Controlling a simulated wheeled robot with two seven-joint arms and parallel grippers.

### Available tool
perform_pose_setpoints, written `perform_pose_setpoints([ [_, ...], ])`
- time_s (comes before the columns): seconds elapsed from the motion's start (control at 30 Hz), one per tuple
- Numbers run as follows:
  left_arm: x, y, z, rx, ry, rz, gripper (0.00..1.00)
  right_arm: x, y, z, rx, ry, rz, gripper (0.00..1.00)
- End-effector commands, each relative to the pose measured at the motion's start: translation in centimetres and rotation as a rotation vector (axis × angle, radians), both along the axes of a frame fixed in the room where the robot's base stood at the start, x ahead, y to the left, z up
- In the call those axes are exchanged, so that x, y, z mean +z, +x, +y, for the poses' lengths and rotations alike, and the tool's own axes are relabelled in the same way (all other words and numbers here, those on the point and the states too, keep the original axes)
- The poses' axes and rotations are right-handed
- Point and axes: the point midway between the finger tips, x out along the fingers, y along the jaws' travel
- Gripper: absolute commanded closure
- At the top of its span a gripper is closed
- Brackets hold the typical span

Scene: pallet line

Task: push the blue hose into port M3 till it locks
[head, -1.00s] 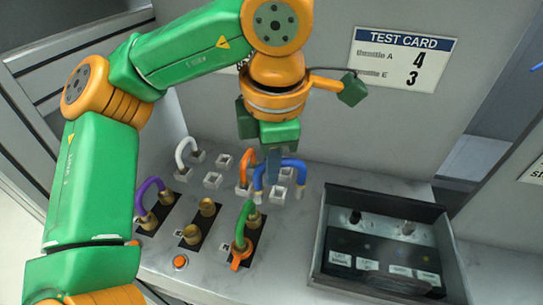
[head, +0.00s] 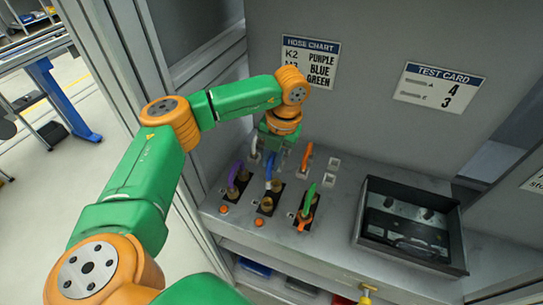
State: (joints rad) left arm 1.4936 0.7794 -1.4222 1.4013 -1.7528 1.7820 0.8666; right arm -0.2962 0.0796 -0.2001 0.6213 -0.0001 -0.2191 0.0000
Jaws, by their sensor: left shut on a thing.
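The blue hose (head: 270,170) hangs below my left gripper (head: 277,146), which is shut on it. Its pale lower end is over or at the middle dark port plate (head: 266,206) with brass fittings. I cannot tell whether it is in a fitting. The port labels are too small to read. The hose chart (head: 310,62) on the back wall lists purple, blue and green; its left column is partly blurred. My right gripper is not in view.
A purple hose (head: 234,178) is on the left plate and a green hose (head: 309,197) on the right plate. White (head: 254,146) and orange (head: 307,157) hoses stand behind. An open dark box (head: 412,250) sits at the right. Orange buttons (head: 259,222) line the front.

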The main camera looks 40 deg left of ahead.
Motion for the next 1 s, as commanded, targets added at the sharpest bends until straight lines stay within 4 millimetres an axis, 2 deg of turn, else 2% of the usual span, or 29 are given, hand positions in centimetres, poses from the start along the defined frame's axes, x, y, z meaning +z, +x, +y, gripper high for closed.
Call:
perform_pose_setpoints([
  [0.03,-0.7,0.0,0.0,0.0,0.0,0.001,1.0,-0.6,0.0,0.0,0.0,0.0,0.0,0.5],
  [1.0,-7.5,-0.1,0.0,-0.002,-0.001,0.001,1.0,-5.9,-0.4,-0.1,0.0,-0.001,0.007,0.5],
])
